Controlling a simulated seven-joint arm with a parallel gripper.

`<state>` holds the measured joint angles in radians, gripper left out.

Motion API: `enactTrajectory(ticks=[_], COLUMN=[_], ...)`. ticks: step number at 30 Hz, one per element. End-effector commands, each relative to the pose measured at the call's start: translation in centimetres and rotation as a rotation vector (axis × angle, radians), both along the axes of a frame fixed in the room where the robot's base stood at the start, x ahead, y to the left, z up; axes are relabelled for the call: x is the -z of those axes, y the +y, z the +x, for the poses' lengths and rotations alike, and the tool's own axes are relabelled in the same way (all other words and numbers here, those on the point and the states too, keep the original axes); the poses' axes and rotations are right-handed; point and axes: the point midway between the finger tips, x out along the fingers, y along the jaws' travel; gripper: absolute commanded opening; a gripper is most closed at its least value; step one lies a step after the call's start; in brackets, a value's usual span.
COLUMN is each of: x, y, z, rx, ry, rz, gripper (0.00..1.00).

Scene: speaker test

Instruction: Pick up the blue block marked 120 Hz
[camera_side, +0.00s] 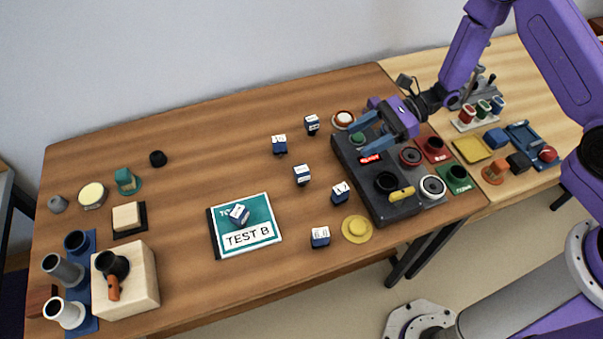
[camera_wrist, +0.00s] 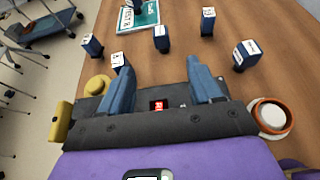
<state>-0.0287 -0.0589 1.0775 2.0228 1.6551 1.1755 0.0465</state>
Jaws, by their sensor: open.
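Several small dark-blue blocks with white, marked tops stand on the brown table. In the side view they are a back block (camera_side: 312,124), one left of it (camera_side: 279,143), a middle block (camera_side: 302,174), one near the device (camera_side: 340,191), a front block (camera_side: 320,237) and one on the teal TEST B booklet (camera_side: 238,213). The marks are too small to tell which reads 120 Hz. My gripper (camera_side: 358,134) is open and empty above the dark device (camera_side: 403,206), right of the blocks. In the wrist view its blue fingers (camera_wrist: 160,68) are apart, with blocks beyond them.
The device has knobs and a red display (camera_side: 370,159). A wooden block (camera_side: 140,280) and cylinders stand at left.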

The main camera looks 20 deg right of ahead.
Motion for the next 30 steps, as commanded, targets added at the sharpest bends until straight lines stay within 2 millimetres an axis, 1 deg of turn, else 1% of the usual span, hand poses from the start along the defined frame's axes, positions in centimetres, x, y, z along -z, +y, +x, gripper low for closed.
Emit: enactTrajectory(ticks=[3, 15, 18, 25, 30], x=[0.8, 3.6, 4.0, 4.5, 5.3], y=[2.1, 8.8, 9.8, 11.1, 13.3], z=[-0.2, -0.1, -0.1, 0.0, 0.2], rx=[-0.009, -0.010, -0.008, -0.007, -0.011], ry=[0.001, -0.002, -0.001, -0.002, -0.002], rz=[-0.001, -0.002, -0.002, -0.001, -0.001], gripper=[0.64, 0.64, 0.64, 0.64, 0.64])
